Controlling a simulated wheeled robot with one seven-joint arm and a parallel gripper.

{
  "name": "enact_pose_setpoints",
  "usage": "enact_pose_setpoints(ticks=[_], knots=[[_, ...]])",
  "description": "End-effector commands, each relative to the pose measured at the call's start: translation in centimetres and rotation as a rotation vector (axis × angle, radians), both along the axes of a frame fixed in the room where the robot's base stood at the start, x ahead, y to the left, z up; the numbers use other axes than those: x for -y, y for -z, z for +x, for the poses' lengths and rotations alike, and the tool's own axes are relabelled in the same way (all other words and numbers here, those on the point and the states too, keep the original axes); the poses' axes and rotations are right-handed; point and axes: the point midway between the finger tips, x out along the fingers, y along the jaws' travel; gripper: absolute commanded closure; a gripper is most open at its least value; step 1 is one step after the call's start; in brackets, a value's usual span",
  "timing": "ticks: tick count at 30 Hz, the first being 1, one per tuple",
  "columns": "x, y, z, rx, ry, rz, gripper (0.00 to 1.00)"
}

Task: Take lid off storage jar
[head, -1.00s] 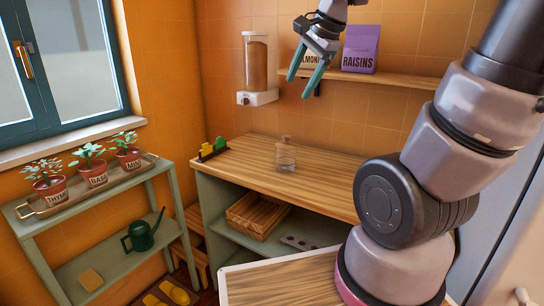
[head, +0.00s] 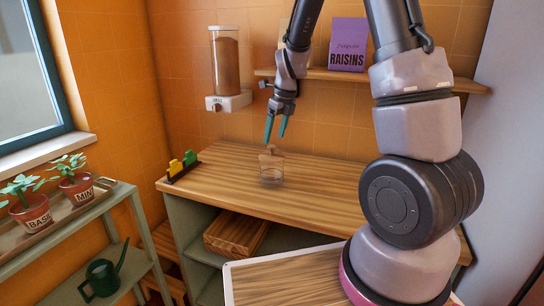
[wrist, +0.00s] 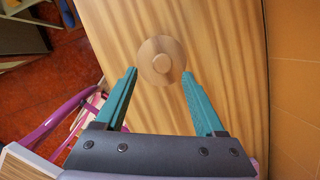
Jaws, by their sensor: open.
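The storage jar (head: 271,178) is clear glass and stands upright on the wooden counter. Its round wooden lid (head: 270,157) with a small knob sits on top. In the wrist view the lid (wrist: 161,62) is seen from above, just beyond the fingertips and roughly between them. My gripper (head: 275,140) points down with teal fingers, above the jar and a little apart from the lid. In the wrist view my gripper (wrist: 160,74) is open with nothing between its fingers.
The counter (head: 325,195) is mostly clear around the jar. A yellow and green clip rack (head: 182,166) stands at its left end. A wall dispenser (head: 227,70) hangs behind left. A shelf (head: 400,80) with a raisins bag (head: 347,45) is above the counter.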

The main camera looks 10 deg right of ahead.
Motion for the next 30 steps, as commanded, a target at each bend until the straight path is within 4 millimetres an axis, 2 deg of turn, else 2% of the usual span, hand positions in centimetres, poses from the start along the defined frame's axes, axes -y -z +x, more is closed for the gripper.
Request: enact_pose_setpoints(ticks=[5,14,23,26,27,29,30], knots=[[-0.1,1.3,0.4,-0.001,0.0,-0.001,0.29],[-0.5,5.2,1.7,-0.001,-0.001,-0.001,0.29],[-0.6,5.6,1.8,0.001,-0.001,0.0,0.29],[-0.6,5.6,1.8,0.001,-0.001,0.0,0.63],[-0.6,5.6,1.8,0.001,-0.001,0.0,0.78],[-0.6,5.6,1.8,0.001,-0.001,0.0,1.0],[-0.6,5.6,1.8,0.001,-0.001,0.0,1.0]])
